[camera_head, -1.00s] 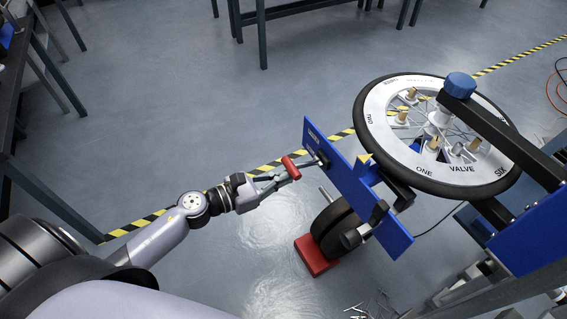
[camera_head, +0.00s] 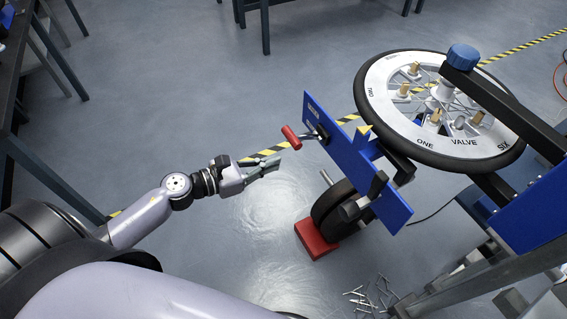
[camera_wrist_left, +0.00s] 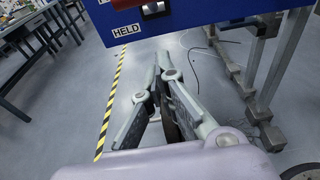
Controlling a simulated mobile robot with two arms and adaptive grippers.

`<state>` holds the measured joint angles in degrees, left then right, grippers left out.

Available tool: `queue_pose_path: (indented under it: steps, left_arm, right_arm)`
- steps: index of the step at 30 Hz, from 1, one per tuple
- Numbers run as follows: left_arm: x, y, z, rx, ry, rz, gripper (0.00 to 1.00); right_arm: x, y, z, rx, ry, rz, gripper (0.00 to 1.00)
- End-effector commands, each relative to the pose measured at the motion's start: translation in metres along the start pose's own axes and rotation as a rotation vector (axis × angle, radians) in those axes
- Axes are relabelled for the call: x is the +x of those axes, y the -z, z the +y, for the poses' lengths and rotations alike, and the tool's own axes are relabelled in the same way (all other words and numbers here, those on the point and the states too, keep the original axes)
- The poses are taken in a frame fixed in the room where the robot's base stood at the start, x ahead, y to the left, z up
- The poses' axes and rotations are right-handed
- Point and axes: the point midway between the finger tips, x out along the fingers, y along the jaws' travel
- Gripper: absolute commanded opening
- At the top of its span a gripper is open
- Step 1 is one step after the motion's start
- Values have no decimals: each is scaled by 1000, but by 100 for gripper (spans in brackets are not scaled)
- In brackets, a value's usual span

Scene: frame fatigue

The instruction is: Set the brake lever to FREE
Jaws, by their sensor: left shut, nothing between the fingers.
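The brake lever has a red handle (camera_head: 291,137) that sticks out from the left part of the blue panel (camera_head: 345,160). Its red part also shows at the top edge of the left wrist view (camera_wrist_left: 152,8), by a white label reading HELD (camera_wrist_left: 124,30). No FREE label is legible. My left gripper (camera_head: 279,163) is shut and empty, below and left of the handle and apart from it. In the left wrist view its fingers (camera_wrist_left: 163,62) converge below the panel. My right gripper is not in view.
A large spoked wheel (camera_head: 375,105) with lettered rim stands behind the panel. A dark roller wheel (camera_head: 325,207) rests by a red block (camera_head: 316,240) below it. Several loose metal pieces (camera_head: 372,294) lie on the floor. Open floor lies left of the panel.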

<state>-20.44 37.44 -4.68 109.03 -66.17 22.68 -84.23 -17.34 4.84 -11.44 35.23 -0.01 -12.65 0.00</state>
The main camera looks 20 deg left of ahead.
Motion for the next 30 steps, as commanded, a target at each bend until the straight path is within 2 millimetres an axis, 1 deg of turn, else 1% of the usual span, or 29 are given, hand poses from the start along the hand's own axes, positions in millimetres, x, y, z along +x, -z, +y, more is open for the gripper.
queue_pose_path:
  steps: [1,6,9,12,16,30]
  left_arm:
    - [-10,4,-1,1,1,4,0]
    - [-36,3,-1,-1,0,2,0]
    - [-47,1,-1,-1,1,0,0]
    - [-53,1,0,0,0,0,0]
    - [-56,0,0,1,0,0,0]
    - [-56,0,0,1,0,0,0]
  right_arm:
    - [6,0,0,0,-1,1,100]
    - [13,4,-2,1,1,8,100]
    - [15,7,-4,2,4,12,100]
    - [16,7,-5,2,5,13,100]
    - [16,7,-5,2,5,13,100]
    - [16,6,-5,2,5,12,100]
